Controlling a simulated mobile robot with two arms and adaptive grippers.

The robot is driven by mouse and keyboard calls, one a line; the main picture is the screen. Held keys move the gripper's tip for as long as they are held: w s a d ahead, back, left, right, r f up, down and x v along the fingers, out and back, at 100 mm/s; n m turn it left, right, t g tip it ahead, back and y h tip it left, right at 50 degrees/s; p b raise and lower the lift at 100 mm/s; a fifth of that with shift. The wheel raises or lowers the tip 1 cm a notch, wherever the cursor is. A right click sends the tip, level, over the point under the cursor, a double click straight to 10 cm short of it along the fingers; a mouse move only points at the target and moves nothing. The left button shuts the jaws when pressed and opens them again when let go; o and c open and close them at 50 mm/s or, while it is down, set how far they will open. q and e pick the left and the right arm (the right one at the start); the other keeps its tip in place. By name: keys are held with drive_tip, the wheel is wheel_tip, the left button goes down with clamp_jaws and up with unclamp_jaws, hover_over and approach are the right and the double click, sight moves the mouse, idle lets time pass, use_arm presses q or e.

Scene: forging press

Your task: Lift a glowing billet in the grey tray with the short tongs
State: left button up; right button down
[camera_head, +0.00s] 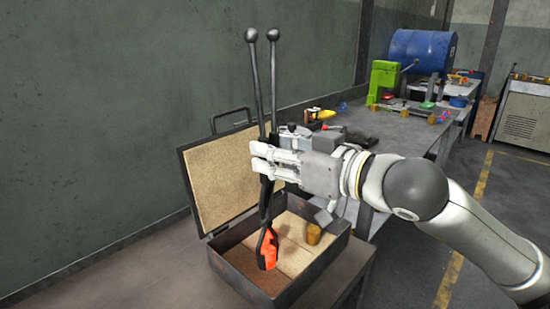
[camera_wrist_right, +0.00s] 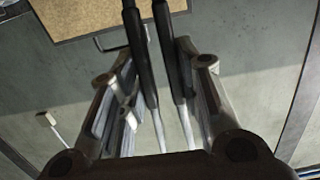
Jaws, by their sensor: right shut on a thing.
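My right gripper (camera_head: 257,159) is shut on the short tongs (camera_head: 256,85), a dark pair with ball-ended handles pointing up. The tongs hang nearly upright, with their looped jaws down in the opening of the grey tray (camera_head: 322,268). A glowing orange billet (camera_head: 269,246) sits at the tongs' jaws; I cannot tell whether it touches the tray floor. In the right wrist view the tongs (camera_wrist_right: 150,75) run between my two fingers. The tray is a box with its lined lid raised at the back. My left gripper is not in view.
A dull brown cylinder (camera_head: 314,234) stands in the right part of the tray. The tray rests on a table (camera_head: 150,285) beside a grey wall (camera_head: 110,100).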

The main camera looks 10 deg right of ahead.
wheel_tip(320, 180, up, 6)
drive_tip(key=p, duration=0.3)
idle(0.3)
drive_tip(key=shift+r, duration=0.1)
drive_tip(key=shift+r, duration=0.55)
